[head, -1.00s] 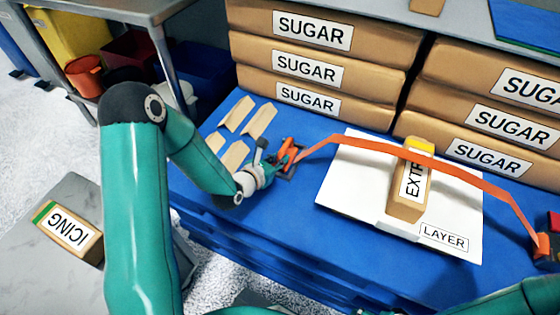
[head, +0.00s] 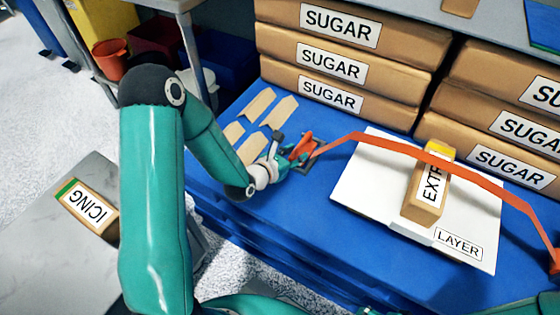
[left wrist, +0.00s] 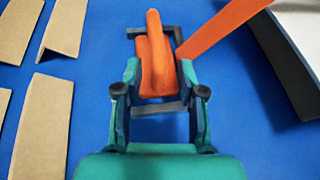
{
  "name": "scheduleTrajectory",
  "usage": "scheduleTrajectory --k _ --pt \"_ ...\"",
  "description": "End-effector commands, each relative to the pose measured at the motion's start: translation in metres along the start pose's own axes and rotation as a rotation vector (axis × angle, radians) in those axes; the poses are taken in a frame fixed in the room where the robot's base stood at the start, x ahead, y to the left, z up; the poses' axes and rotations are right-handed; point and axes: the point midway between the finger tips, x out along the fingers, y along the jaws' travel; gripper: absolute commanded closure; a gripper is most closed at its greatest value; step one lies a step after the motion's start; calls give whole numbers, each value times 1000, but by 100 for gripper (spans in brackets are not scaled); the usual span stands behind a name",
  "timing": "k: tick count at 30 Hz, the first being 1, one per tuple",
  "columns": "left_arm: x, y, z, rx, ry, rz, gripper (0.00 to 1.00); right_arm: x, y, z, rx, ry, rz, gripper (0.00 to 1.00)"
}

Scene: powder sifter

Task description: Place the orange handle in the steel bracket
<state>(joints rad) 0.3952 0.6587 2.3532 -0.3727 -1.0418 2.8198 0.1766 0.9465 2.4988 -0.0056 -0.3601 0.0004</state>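The orange handle (head: 302,146) stands at the dark steel bracket (head: 312,165) on the blue table. In the left wrist view the handle (left wrist: 155,60) lies within the bracket's outline (left wrist: 158,108), its top leaning towards the far bar. Whether it is fully seated I cannot tell. My left gripper (head: 286,158) is right beside it. In the left wrist view its two fingers (left wrist: 159,75) are apart, one on each side of the handle's lower part, with narrow gaps showing.
An orange strap (head: 400,146) arches from beside the handle over the white LAYER board (head: 375,205) and EXTRACT box (head: 428,190) to the right edge. Several tan pieces (head: 258,107) lie behind my left gripper. SUGAR sacks (head: 345,68) line the back.

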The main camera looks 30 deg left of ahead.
Motion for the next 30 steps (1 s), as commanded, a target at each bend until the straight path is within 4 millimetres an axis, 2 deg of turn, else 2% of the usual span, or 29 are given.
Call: scheduleTrajectory --k 6,13,21,30 --pt "-47 1 2 -3 3 3 60 -11 -4 0 0 0 0 17" --pt "-83 0 8 -6 6 2 60 -56 -20 0 0 0 0 17" --pt "-98 1 5 -1 6 -1 60 -92 -33 1 0 0 0 17" --pt "-106 0 2 0 0 0 60 -106 -38 1 0 0 0 17"
